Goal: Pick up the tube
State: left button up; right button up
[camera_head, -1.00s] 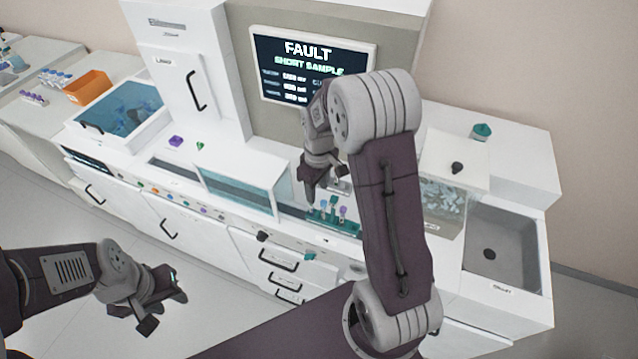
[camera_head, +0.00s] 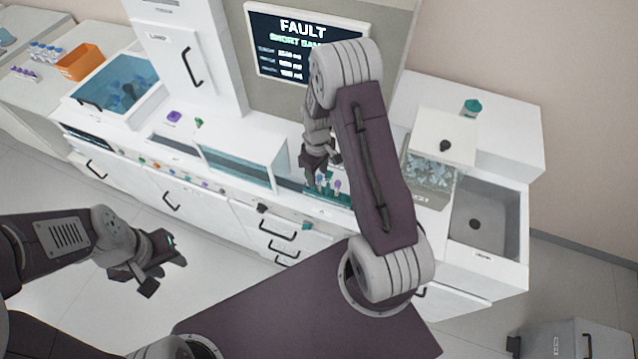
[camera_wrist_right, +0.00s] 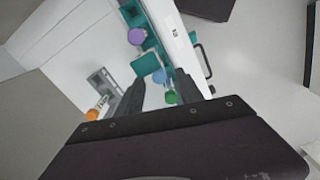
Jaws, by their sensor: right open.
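A teal rack (camera_head: 341,194) on the bench below the screen holds several capped tubes; my right arm partly hides it. In the right wrist view the rack (camera_wrist_right: 149,65) shows a purple-capped tube (camera_wrist_right: 137,36), a blue-capped tube (camera_wrist_right: 158,75) and a green-capped tube (camera_wrist_right: 171,98). My right gripper (camera_head: 316,178) is open over the rack's left part. In the right wrist view the blue and green caps lie between the fingers of this gripper (camera_wrist_right: 160,86); I cannot tell if they touch. My left gripper (camera_head: 163,272) hangs over the floor, away from the bench; its jaws are unclear.
A tube with an orange cap (camera_wrist_right: 93,115) is left of the fingers in the right wrist view. A clear-walled box (camera_head: 433,170) and a sink (camera_head: 484,220) stand right of the rack. A glass-fronted compartment (camera_head: 240,165) is to its left. The screen (camera_head: 300,45) reads FAULT.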

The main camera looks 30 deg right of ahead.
aim_at(319, 183)
jog(key=shift+s+f+p, duration=0.25)
jog(key=shift+f+p, duration=0.25)
jog(key=shift+s+f+p, duration=0.2)
jog(key=shift+f+p, duration=0.25)
jog(key=shift+f, duration=0.05)
notch_tip(319, 183, down, 3)
jog(key=shift+d+r, duration=0.15)
jog(key=shift+w+f, duration=0.15)
jog(key=shift+f, duration=0.1)
jog(key=c, duration=0.5)
jog(key=shift+r, duration=0.1)
grip_shut()
